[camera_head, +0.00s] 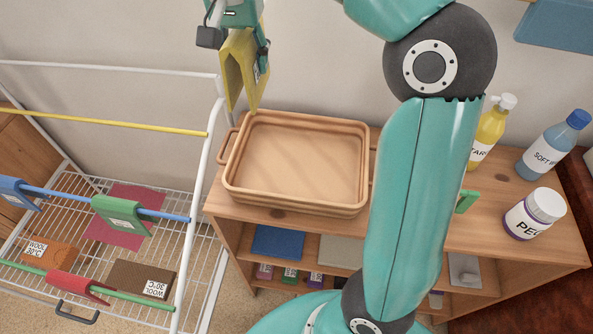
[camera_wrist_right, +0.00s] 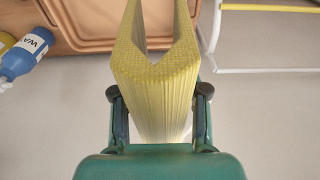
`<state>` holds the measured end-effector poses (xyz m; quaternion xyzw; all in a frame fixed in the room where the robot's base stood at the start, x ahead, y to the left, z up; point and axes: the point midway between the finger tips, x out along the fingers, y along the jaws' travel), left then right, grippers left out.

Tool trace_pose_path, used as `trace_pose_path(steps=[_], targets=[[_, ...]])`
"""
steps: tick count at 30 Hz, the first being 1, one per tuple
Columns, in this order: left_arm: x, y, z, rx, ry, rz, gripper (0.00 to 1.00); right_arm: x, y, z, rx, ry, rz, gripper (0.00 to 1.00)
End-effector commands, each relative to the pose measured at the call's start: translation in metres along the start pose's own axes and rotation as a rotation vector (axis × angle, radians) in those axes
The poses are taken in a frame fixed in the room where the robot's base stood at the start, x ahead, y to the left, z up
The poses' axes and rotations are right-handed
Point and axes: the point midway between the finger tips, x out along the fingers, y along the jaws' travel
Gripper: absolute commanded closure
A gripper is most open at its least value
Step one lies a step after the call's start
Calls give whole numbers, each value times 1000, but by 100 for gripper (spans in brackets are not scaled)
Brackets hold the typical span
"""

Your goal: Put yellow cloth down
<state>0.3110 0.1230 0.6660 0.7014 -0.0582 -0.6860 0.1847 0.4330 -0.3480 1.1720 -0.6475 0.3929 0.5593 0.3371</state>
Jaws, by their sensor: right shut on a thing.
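The yellow cloth (camera_head: 241,68) hangs folded over in the head view, above and just behind the left end of the tan tub. It also fills the middle of the right wrist view (camera_wrist_right: 156,65). My right gripper (camera_head: 236,42) is shut on it from above; in the right wrist view its two dark fingers (camera_wrist_right: 159,98) press on the cloth's sides. The yellow rod (camera_head: 100,122) of the white drying rack (camera_head: 110,68) is bare, to the left of the cloth. My left gripper is not in view.
The empty tan tub (camera_head: 295,165) stands on the wooden dresser (camera_head: 450,240). A yellow bottle (camera_head: 487,135), a blue bottle (camera_head: 549,150) and a white jar (camera_head: 533,213) stand at the right. Green (camera_head: 121,214), blue (camera_head: 18,193) and red (camera_head: 77,288) cloths hang on the rack's other rods.

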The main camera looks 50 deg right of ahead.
Motion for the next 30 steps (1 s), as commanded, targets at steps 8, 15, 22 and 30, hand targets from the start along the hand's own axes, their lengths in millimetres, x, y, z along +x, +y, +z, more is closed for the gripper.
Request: trace_pose_path(steps=[8,15,22,30], targets=[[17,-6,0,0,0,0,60,41,4,6,5,-2,3,77],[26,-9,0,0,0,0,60,104,4,15,5,-3,6,77],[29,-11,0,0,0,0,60,151,4,22,5,-1,3,77],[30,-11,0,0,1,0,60,172,3,25,6,-1,2,77]])
